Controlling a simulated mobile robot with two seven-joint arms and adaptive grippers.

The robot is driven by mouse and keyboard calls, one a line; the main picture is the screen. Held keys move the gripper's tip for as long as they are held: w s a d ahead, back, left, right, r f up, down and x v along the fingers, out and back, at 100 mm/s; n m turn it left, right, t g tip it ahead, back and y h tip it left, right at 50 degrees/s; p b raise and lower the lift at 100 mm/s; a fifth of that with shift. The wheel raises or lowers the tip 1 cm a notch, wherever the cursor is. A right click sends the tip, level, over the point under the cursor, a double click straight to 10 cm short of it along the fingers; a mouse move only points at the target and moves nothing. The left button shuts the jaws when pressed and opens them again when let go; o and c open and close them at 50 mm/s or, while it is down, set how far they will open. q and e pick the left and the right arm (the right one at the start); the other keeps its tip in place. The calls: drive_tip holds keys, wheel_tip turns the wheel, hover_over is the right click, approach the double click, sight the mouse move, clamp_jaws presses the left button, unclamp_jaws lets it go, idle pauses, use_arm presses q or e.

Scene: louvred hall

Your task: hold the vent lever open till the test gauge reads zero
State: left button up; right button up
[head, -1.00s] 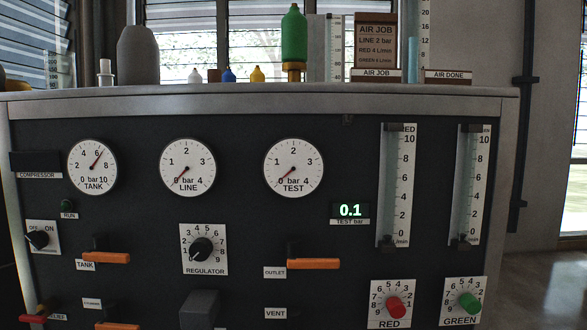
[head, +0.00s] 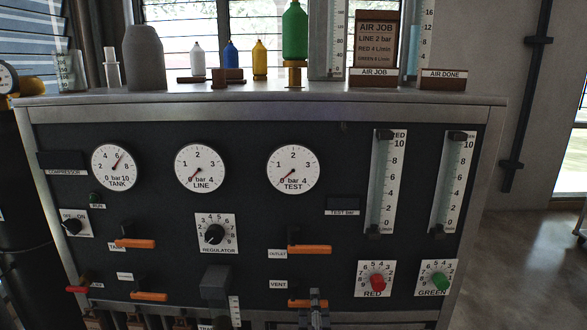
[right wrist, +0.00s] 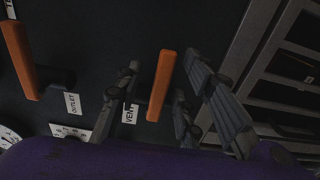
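The orange vent lever (head: 296,303) sits beside the VENT label (head: 278,285) low on the panel, partly hidden by my right gripper (head: 316,300). In the right wrist view the vent lever (right wrist: 161,85) lies between the two spread fingers of the right gripper (right wrist: 165,100), with a visible gap on each side. Contact is not seen. The test gauge (head: 293,169) has its red needle at or very near 0. The test readout (head: 342,203) is dark, with no digits showing. My left gripper is not in view.
The outlet lever (head: 309,249) is just above the vent lever; it shows in the right wrist view (right wrist: 18,60). The red knob (head: 377,282) and green knob (head: 437,281) are to the right. Bottles and the AIR JOB sign (head: 376,42) stand on the panel top.

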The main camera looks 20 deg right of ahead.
drive_tip(key=shift+s+f, duration=0.15)
drive_tip(key=v, duration=0.6)
drive_tip(key=shift+s+b, duration=0.4)
wheel_tip(320, 180, up, 10)
idle(0.6)
